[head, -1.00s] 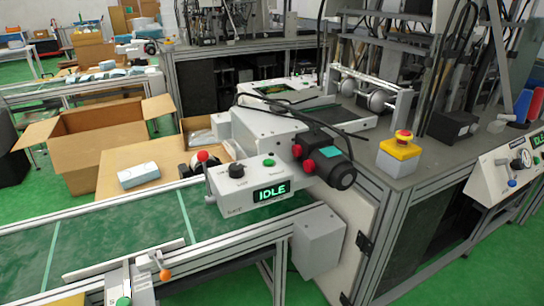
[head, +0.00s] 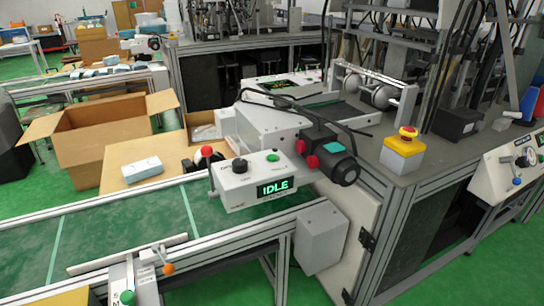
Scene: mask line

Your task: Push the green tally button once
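Two green buttons show. One green button (head: 272,157) is on top of a white control box (head: 238,187), whose display reads IDLE. The other green button (head: 127,297) is on a small pale device (head: 143,274) at the conveyor's near edge, by the bottom of the head view. The lettering beside it is cut off and too small to read, so I cannot tell which is the tally button. My gripper is not in view, and nothing visibly touches either button.
The white box also carries a black knob (head: 239,165) and a red-topped lever (head: 207,152). An orange-tipped lever (head: 168,268) is near the lower button. A yellow box with a red button (head: 405,146) stands right. The green conveyor belt (head: 120,226) is mostly clear.

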